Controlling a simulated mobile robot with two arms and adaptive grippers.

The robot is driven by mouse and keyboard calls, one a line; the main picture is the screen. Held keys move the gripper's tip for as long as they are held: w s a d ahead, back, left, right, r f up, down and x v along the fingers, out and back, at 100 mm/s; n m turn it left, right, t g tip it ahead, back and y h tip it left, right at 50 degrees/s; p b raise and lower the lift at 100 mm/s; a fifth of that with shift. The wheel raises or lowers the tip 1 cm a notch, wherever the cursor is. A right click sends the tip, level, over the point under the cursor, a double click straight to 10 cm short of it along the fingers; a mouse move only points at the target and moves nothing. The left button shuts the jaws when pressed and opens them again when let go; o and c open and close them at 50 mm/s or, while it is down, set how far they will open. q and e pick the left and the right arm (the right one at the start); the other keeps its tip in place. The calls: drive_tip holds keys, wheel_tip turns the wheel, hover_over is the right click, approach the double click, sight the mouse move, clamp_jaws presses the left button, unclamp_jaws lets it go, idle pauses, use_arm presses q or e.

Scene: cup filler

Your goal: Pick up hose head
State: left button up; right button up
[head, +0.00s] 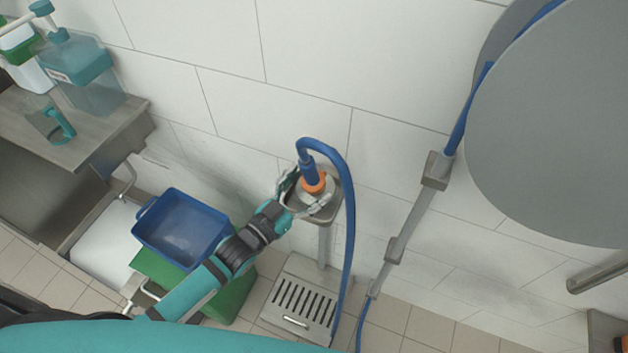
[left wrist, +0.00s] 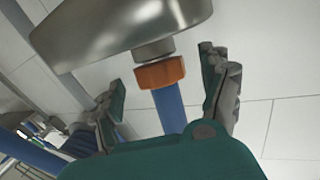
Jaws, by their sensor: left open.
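The hose head (head: 315,184) shows an orange collar with a blue hose coming out of its top, at a grey stand by the white wall. In the left wrist view, the orange collar (left wrist: 160,73) sits on a rounded grey metal body, with the blue hose running toward my palm. My left gripper (head: 306,197) is open at the hose head. In the left wrist view, the fingers of my left gripper (left wrist: 166,97) stand on either side of the collar and hose, with visible gaps. My right gripper is not in view.
The blue hose (head: 349,230) arches over and hangs right of the stand. A slotted metal plate (head: 302,299) lies below. A blue bin (head: 181,228) stands to the left, by a metal counter (head: 75,140) with bottles. A large grey disc (head: 555,130) fills the upper right.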

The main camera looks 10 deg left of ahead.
use_arm(q)
drive_tip(key=x, duration=0.2)
drive_tip(key=shift+w+d, duration=0.2)
drive_tip(key=shift+w, duration=0.15)
drive_tip(key=c, duration=1.5)
clamp_jaws()
drive_tip(key=shift+r, duration=0.1)
